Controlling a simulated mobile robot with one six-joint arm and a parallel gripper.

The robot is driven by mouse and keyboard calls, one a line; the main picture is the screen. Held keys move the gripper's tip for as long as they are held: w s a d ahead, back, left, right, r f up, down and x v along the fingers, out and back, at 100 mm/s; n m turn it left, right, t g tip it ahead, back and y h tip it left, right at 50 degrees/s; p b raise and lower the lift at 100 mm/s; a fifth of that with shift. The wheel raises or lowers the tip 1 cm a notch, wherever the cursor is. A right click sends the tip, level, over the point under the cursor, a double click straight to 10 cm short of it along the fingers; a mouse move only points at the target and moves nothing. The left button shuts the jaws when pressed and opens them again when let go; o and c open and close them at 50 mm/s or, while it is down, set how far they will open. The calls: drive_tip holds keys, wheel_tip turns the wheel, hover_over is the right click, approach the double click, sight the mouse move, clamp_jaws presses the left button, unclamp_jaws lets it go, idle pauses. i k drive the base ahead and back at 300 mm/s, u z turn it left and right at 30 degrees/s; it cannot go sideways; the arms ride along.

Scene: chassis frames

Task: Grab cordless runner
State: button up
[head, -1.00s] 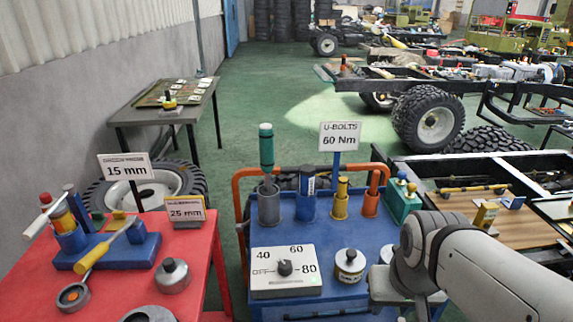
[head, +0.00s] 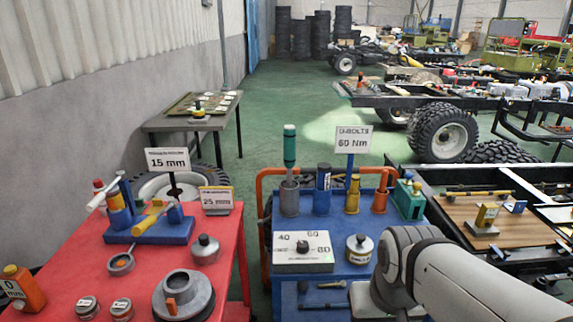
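No tool in view is labelled as the cordless runner, and I cannot tell for sure which one it is. A teal-handled tool (head: 289,150) stands upright in a grey holder on the blue cart (head: 335,268). Beside it stand a dark blue cylinder (head: 323,190), a yellow one (head: 353,194) and an orange one (head: 381,192). My arm reaches in from the lower right, over the cart's right side. Its fingers are not visible, so my gripper is out of view.
The red table (head: 75,275) at left holds a blue tool stand (head: 150,228), a grey round part (head: 183,296) and small tins. A dial box (head: 303,252) and a knobbed pot (head: 359,248) sit on the cart. A vehicle chassis lies right; green floor is open behind.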

sight(289, 131)
drive_tip(key=z, duration=0.05)
drive_tip(key=i, duration=1)
drive_tip(key=u, duration=0.1)
